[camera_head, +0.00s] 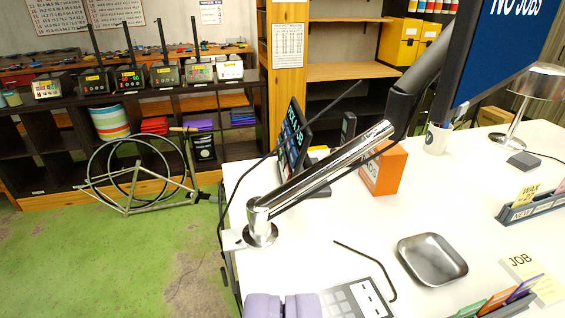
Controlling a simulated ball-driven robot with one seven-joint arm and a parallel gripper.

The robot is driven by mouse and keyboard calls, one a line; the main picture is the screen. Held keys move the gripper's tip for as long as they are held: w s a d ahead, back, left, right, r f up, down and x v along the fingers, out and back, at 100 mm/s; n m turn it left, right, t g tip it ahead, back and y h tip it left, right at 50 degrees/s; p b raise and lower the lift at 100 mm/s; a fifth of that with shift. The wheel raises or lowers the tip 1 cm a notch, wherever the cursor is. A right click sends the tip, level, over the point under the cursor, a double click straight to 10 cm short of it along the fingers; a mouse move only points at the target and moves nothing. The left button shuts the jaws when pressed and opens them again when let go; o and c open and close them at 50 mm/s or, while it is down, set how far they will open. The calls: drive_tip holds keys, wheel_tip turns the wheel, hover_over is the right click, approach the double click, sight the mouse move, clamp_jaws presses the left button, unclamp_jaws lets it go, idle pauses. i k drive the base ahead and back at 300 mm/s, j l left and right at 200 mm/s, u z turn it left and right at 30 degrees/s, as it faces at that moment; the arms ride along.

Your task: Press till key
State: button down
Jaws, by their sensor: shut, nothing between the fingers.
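My gripper (283,306) shows at the bottom edge as two purple fingers, side by side and shut, with nothing between them. Just right of it, a light grey device (340,304) with pale keys and a white panel lies on the white counter (330,235), partly cut off by the bottom edge. A dark tilted screen (293,140) with lit text and tiles stands farther back on the counter, seen at a steep angle. I cannot tell which of these two bears the till key. I cannot tell whether my gripper touches the grey device.
A chrome monitor arm (325,172) rises across the counter to a dark blue screen (500,45). A bent black hex key lies (375,268) beside a metal tray (432,259). An orange box (384,169) stands behind. Green floor lies left, with a bicycle frame (150,190).

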sight(284, 160)
drive_tip(key=i+j+z, duration=0.4)
drive_tip(key=j, duration=0.25)
drive_tip(key=i+j+z, duration=0.4)
drive_tip(key=j, duration=0.35)
drive_tip(key=i+j+z, duration=0.2)
drive_tip(key=j, duration=0.25)
drive_tip(key=k+l, duration=0.05)
drive_tip(key=k, duration=0.05)
